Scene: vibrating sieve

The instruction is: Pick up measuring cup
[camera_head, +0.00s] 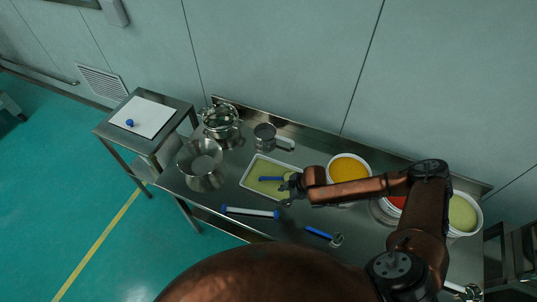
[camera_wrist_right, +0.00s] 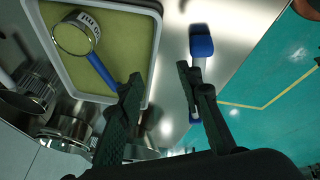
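A small grey metal cup with a side handle (camera_head: 264,132) stands on the steel table behind the tray. My right gripper (camera_head: 287,190) is over the right part of the tray, in front of and apart from the cup. In the right wrist view its two fingers (camera_wrist_right: 158,76) are spread with nothing between them. A blue-handled round tool (camera_wrist_right: 78,38) lies in the tray near it. My left gripper is not in view.
The white tray (camera_head: 245,184) holds yellow-green material. A lidded pot (camera_head: 219,121) and a steel bowl (camera_head: 203,181) stand left. Tubs of orange (camera_head: 348,168) and green (camera_head: 463,214) material stand right. A blue-ended bar (camera_head: 250,212) and a blue-handled tool (camera_head: 319,233) lie in front.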

